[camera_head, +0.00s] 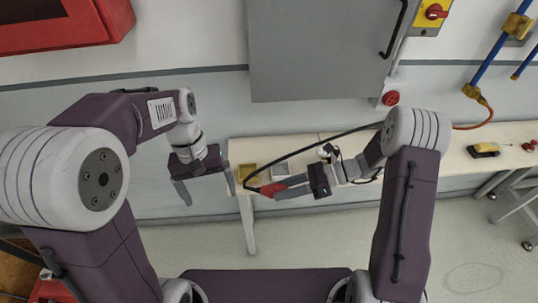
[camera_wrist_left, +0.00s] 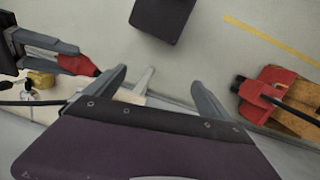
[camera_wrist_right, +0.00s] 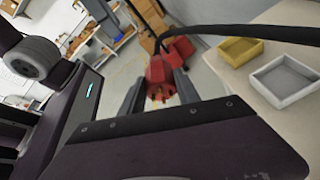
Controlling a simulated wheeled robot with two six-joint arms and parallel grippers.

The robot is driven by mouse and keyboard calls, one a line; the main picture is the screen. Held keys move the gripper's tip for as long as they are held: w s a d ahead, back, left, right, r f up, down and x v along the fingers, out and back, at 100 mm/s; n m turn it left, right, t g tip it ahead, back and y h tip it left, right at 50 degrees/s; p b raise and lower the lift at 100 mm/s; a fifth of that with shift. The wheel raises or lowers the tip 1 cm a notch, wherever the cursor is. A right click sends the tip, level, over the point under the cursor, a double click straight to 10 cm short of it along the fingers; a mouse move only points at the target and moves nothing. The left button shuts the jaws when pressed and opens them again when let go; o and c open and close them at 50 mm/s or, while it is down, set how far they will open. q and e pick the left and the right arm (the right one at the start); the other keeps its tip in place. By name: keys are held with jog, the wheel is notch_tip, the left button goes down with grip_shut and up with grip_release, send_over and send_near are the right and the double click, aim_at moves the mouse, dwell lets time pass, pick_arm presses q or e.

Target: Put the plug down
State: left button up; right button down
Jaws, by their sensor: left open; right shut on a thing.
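The red plug (camera_head: 273,189) is between the fingers of my right gripper (camera_head: 289,190), which is shut on it. In the head view it overlaps the bench's front edge near its left end. The right wrist view shows the plug (camera_wrist_right: 158,72) with floor behind it. A black cable (camera_head: 300,152) loops from the plug up to the right. The plug also shows in the left wrist view (camera_wrist_left: 80,65). My left gripper (camera_head: 207,188) is open and empty, left of the bench end and apart from the plug.
The pale bench (camera_head: 410,168) runs to the right. A yellow tray (camera_head: 247,172) and a grey tray (camera_wrist_right: 287,82) stand near its left end. A yellow-black item (camera_head: 483,150) lies farther right. A grey cabinet (camera_head: 320,50) and a red box (camera_head: 60,30) are above.

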pick_arm(q)
jog(key=w+d+r, duration=0.5)
pick_arm(e)
jog(key=shift+w, duration=0.1)
jog(key=shift+d, duration=0.1)
pick_arm(q)
jog(key=m+g, duration=0.1)
jog(key=m, duration=0.2)
send_over(272, 186)
jog(key=w+a, duration=0.1)
jog(key=w, duration=0.2)
jog(key=x, duration=1.2)
jog(key=shift+s+a, duration=0.1)
